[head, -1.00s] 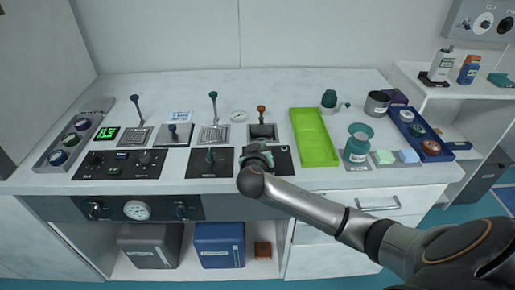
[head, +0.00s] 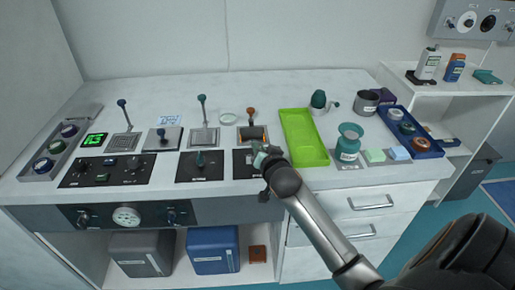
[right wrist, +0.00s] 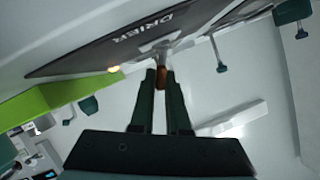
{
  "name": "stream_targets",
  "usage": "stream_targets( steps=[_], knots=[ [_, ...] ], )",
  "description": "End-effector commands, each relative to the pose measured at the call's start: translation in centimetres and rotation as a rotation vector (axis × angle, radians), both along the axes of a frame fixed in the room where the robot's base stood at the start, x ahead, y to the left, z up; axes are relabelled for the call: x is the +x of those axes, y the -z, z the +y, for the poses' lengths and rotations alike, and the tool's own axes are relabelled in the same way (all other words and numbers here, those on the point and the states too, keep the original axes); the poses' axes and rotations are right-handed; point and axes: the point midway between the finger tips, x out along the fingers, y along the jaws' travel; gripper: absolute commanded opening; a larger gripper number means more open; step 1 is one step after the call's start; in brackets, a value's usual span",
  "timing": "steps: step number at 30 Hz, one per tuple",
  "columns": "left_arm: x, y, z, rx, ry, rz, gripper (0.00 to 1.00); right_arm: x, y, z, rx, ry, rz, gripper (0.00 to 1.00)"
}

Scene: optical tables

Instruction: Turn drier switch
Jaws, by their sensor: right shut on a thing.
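The dark drier panel (head: 242,168) lies at the front of the worktop, partly covered by my right gripper (head: 260,153). In the right wrist view the panel (right wrist: 105,45) carries the word DRIER, and a small lamp glows warm on it. There my right gripper (right wrist: 160,78) is shut on a small brown switch knob (right wrist: 161,79) that stands out from the panel. My left gripper is in neither view.
Behind the panel stands an orange-knobbed lever (head: 251,113) on a plate with an orange patch. A green tray (head: 305,140) lies to the right, with a teal jar (head: 348,145) beyond. Another dark switch panel (head: 200,173) is to the left.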

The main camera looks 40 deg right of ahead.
Motion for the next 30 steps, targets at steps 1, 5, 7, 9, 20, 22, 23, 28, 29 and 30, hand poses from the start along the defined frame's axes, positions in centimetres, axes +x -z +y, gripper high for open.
stream_targets(
  steps=[1, 5, 7, 9, 20, 22, 23, 28, 29, 30],
  knots=[
    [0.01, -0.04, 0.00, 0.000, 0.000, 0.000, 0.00, -0.09, 0.16, -0.09, 0.015, 0.002, -0.004, 0.00],
    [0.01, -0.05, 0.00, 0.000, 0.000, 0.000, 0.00, -0.11, 0.16, -0.18, 0.037, 0.002, -0.020, 0.00],
    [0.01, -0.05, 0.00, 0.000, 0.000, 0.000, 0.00, -0.12, 0.18, -0.19, 0.044, 0.001, -0.024, 0.00],
    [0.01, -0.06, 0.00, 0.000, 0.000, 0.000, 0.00, -0.12, 0.19, -0.18, 0.049, 0.000, -0.027, 0.00],
    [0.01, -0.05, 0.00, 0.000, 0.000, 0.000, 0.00, -0.11, 0.21, -0.18, 0.052, 0.001, -0.029, 0.00],
    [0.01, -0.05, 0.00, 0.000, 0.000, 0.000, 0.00, -0.11, 0.21, -0.18, 0.051, 0.001, -0.029, 0.22],
    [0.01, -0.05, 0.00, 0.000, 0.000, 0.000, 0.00, -0.11, 0.21, -0.18, 0.051, 0.001, -0.029, 0.25],
    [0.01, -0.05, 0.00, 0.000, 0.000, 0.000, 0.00, -0.09, 0.17, -0.16, 0.051, 0.000, -0.028, 0.44],
    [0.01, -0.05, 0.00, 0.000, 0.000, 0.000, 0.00, -0.10, 0.17, -0.15, 0.051, -0.001, -0.029, 0.44],
    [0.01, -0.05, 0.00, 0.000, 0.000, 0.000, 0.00, -0.10, 0.16, -0.15, 0.051, -0.001, -0.029, 0.44]
  ],
)
